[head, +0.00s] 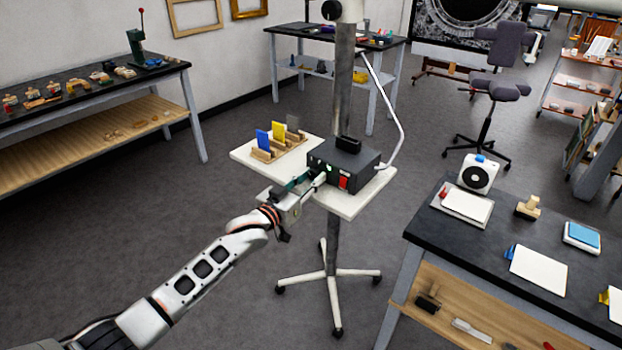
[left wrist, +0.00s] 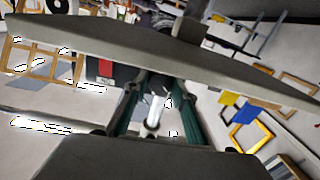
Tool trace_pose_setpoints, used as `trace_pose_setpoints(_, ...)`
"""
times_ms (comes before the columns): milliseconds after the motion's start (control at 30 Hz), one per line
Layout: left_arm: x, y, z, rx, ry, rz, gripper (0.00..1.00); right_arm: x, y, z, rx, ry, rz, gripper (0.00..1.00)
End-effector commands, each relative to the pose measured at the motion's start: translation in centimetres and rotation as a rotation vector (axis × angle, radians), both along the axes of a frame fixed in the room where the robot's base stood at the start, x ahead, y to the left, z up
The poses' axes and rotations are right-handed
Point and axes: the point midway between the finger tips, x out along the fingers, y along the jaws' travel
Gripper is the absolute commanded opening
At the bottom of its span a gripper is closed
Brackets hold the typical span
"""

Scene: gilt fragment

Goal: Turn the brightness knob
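The dark control box (head: 345,162) sits on the white tray of a wheeled stand. Its front face has a red switch (head: 343,183) and a small green light. A pale knob (head: 319,179) seems to stick out of that face, left of the red switch. My left gripper (head: 303,183) is at this face, by the knob. In the left wrist view, its teal fingers (left wrist: 160,100) stand apart with a pale, knob-like piece (left wrist: 156,110) between them; contact cannot be made out. The red switch also shows there (left wrist: 106,68). My right gripper is not in view.
A wooden holder with blue (head: 263,139), yellow (head: 279,135) and grey plates stands left of the box on the tray (head: 245,154). A pole rises behind the box, with a white cable at right. A dark workbench (head: 470,250) stands at right; open floor lies left.

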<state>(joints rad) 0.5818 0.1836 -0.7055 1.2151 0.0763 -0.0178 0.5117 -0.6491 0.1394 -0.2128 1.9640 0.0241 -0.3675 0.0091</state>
Motion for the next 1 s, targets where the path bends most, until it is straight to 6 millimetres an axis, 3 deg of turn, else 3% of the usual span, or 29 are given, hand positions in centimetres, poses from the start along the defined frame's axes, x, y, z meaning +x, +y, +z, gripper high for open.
trace_pose_setpoints(500,0.01,0.00,-0.11,0.384,-0.280,0.000,0.04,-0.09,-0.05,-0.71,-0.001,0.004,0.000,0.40)
trace_pose_setpoints(833,0.00,-0.02,-0.03,0.402,-0.293,0.000,0.04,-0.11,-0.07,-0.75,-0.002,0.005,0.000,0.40)
trace_pose_setpoints(867,0.00,-0.02,-0.03,0.402,-0.293,0.000,0.33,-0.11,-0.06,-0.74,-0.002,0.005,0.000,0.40)
trace_pose_setpoints(900,0.00,-0.02,-0.03,0.402,-0.293,0.000,0.43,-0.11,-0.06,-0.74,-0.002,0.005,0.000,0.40)
trace_pose_setpoints(1000,0.00,-0.02,-0.04,0.401,-0.292,0.000,0.43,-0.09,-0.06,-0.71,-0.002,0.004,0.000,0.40)
